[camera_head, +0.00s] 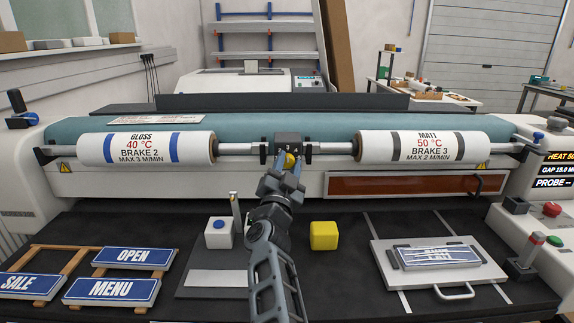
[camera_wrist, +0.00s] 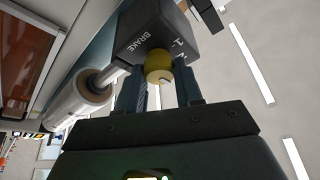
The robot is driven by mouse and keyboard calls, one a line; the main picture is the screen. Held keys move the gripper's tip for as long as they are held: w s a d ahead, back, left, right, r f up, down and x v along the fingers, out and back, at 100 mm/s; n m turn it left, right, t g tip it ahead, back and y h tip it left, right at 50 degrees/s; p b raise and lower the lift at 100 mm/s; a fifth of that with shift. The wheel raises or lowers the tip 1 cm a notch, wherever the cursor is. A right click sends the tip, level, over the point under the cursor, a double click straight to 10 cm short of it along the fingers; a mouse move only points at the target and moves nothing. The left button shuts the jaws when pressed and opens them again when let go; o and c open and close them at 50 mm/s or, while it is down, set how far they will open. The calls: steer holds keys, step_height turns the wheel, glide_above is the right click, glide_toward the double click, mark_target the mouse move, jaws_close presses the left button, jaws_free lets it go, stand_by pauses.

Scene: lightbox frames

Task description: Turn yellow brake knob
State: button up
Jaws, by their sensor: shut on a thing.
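The yellow brake knob (camera_head: 290,160) sits on the front of a dark brake box (camera_head: 288,140) between the two film rolls. The head view shows figures 3 and 4 on the box above the knob. In the wrist view the knob (camera_wrist: 158,66) stands out below the word BRAKE and the marks 1 and 2 on the box (camera_wrist: 150,32). My gripper (camera_head: 286,168) is at the knob, its fingers on either side of it. The wrist view shows the gripper (camera_wrist: 159,85) shut on the knob. I cannot make out a pointer on the knob.
The gloss roll (camera_head: 145,148), labelled BRAKE 2, lies left of the box, and the matt roll (camera_head: 424,146), labelled BRAKE 3, right of it. A yellow cube (camera_head: 324,236), a white block (camera_head: 219,233) and blue signs (camera_head: 134,256) lie on the dark bench.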

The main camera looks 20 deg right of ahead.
steer(key=shift+a, duration=0.3)
steer(key=o, duration=0.9)
steer(key=shift+w, duration=0.1)
steer(key=shift+o, duration=0.7)
steer(key=shift+d+m, duration=0.1)
steer(key=shift+m, duration=0.2)
steer(key=v, duration=0.8)
